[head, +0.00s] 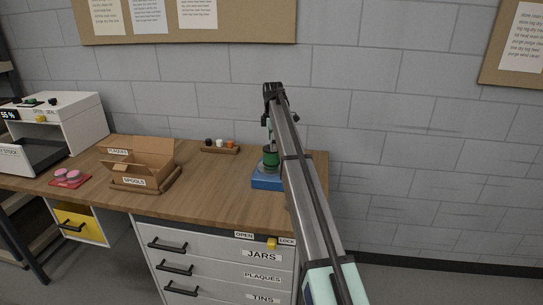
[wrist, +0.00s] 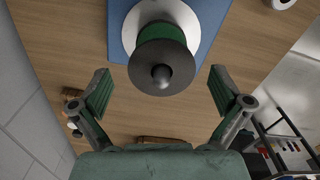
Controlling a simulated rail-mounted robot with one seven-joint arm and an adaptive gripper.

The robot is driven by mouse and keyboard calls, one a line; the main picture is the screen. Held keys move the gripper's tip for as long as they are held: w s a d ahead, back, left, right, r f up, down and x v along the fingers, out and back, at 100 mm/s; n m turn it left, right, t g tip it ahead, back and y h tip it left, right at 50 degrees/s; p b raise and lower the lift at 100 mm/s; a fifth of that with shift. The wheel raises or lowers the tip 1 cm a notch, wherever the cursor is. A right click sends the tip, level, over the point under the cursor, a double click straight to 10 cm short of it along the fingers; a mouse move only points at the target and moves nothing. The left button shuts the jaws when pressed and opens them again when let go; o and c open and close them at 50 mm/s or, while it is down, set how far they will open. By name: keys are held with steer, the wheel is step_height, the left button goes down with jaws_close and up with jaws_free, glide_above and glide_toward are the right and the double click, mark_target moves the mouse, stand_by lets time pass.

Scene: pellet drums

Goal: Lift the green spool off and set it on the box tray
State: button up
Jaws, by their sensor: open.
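The green spool (head: 271,157) stands upright on a blue base (head: 267,182) at the right part of the bench. In the wrist view the spool (wrist: 160,65) shows from above as a dark round flange with a central knob and a green edge. My gripper (head: 268,124) is above the spool, partly hidden by my arm. In the wrist view my gripper (wrist: 159,76) is open, with one finger on each side of the spool and clear gaps to both. The open cardboard box (head: 146,155) sits on a brown tray (head: 167,186) labelled SPOOLS, left on the bench.
A small rack with black, white and orange pieces (head: 220,146) stands behind, between box and spool. A red mat (head: 70,183) with pink discs lies at left, near a white machine (head: 60,121). Bare wood (head: 215,190) lies between the box and the blue base.

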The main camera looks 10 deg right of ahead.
mark_target(273, 154)
step_height(273, 154, down, 5)
steer(key=shift+s+r+p, duration=0.1)
steer(key=shift+p, duration=0.75)
steer(key=c, duration=1.3)
steer(key=shift+o, duration=0.2)
steer(key=shift+r, duration=0.1)
